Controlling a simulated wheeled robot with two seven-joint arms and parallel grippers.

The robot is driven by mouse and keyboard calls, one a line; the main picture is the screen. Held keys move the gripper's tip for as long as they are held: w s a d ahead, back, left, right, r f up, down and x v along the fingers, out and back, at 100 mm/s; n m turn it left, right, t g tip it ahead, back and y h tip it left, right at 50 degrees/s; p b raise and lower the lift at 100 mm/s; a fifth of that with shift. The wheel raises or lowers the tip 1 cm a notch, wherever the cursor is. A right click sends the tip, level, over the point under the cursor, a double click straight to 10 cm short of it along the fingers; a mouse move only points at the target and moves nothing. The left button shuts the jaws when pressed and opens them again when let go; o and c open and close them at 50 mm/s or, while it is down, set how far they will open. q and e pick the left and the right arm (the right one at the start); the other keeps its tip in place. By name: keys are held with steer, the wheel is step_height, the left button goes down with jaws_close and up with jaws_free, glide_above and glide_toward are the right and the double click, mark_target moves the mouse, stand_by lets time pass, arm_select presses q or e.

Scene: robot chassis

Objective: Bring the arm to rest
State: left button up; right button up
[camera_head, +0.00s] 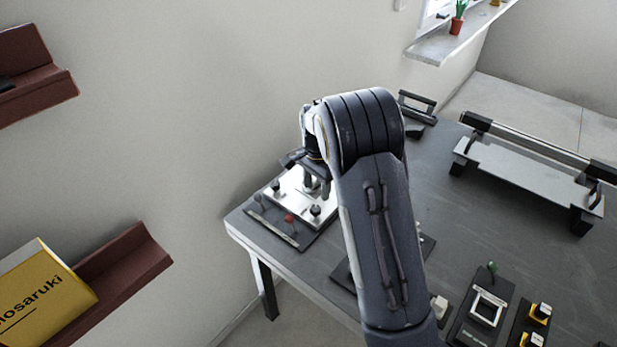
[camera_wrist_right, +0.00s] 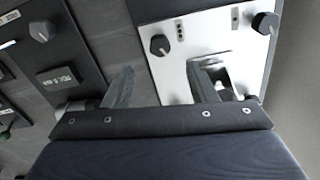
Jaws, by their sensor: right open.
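My right arm reaches out over a dark table (camera_head: 470,240) in the head view. Its gripper (camera_head: 316,183) points down over a white panel with black knobs (camera_head: 290,196), near the table's left corner. In the right wrist view the two fingers of my right gripper (camera_wrist_right: 160,90) stand apart with nothing between them. The white panel (camera_wrist_right: 178,72) lies below and beyond them, partly hidden by one finger. I cannot tell whether that finger touches the panel. My left gripper is in neither view.
Small dark panels (camera_head: 487,310) lie near the table's front edge. A long bar device with a grey plate (camera_head: 520,175) stands at the right. A dark red wall shelf (camera_head: 120,265) holds a yellow box (camera_head: 42,300) at the left. The table's middle right is clear.

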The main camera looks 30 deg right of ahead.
steer(key=s+a+r+n+t+y, duration=0.2)
steer(key=s+a+r+n, duration=0.1)
steer(key=s+r, duration=0.4)
steer(key=s+a+r+n+t+y, duration=0.1)
steer(key=s+a+r+n+y, duration=0.15)
steer(key=s+r, duration=0.45)
steer(key=s+a+f+n+t, duration=0.1)
steer(key=s+a+n, duration=0.2)
steer(key=s, duration=0.5)
steer(key=s+a+f+n+t, duration=0.1)
steer(key=s+a+n, duration=0.2)
steer(key=s+n, duration=0.2)
steer(key=s, duration=0.3)
steer(key=shift+a+f+t+h, duration=0.15)
steer(key=shift+a+t+h, duration=0.15)
steer(key=shift+t+h, duration=0.1)
